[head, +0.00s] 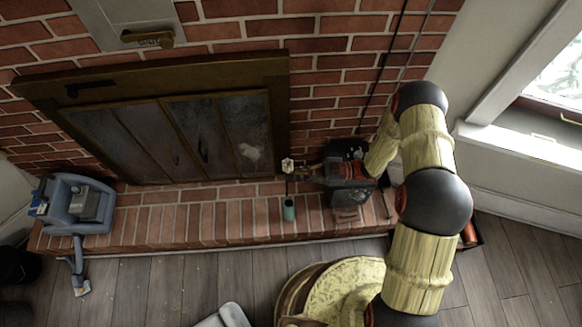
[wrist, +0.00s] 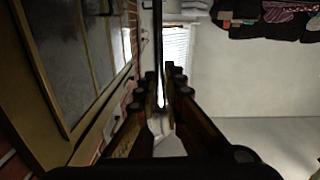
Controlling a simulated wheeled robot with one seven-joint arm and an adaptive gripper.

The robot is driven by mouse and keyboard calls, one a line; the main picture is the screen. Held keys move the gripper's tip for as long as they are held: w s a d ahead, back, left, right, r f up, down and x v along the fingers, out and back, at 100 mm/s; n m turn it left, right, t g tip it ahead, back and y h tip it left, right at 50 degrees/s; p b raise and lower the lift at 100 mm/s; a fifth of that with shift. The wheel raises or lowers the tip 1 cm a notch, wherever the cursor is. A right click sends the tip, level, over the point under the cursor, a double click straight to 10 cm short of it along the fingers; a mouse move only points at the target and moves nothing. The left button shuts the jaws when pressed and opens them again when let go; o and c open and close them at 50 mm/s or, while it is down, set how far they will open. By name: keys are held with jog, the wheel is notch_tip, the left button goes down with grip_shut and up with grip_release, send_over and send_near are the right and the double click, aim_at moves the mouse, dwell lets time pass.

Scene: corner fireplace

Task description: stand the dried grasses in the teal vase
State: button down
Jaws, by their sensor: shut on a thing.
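The small teal vase (head: 289,210) stands upright on the brick hearth in the head view. My gripper (head: 295,167) reaches in from the right above the vase. It is shut on the dried grasses (head: 287,165), whose pale top shows at the fingertips. A thin dark stem seems to run down from there toward the vase mouth; I cannot tell whether its end is inside. In the wrist view, the fingers of my gripper (wrist: 160,88) close around a thin dark upright stem (wrist: 157,40). The vase cannot be made out there.
The brick hearth (head: 165,222) runs below a glass-fronted fireplace (head: 180,130). A blue-grey vacuum-like device (head: 75,205) stands at the left. A round yellow-topped piece (head: 345,285) is on the wood floor in front.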

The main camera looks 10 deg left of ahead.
notch_tip(320, 180, down, 18)
jog(key=b, duration=0.9)
dwell(1.1)
jog(key=c, duration=1.8)
grip_release()
jog(key=shift+c, duration=0.2)
jog(key=w+d, duration=0.2)
jog(key=d, duration=0.9)
jog(key=shift+w+d, duration=0.15)
jog(key=shift+d, duration=0.25)
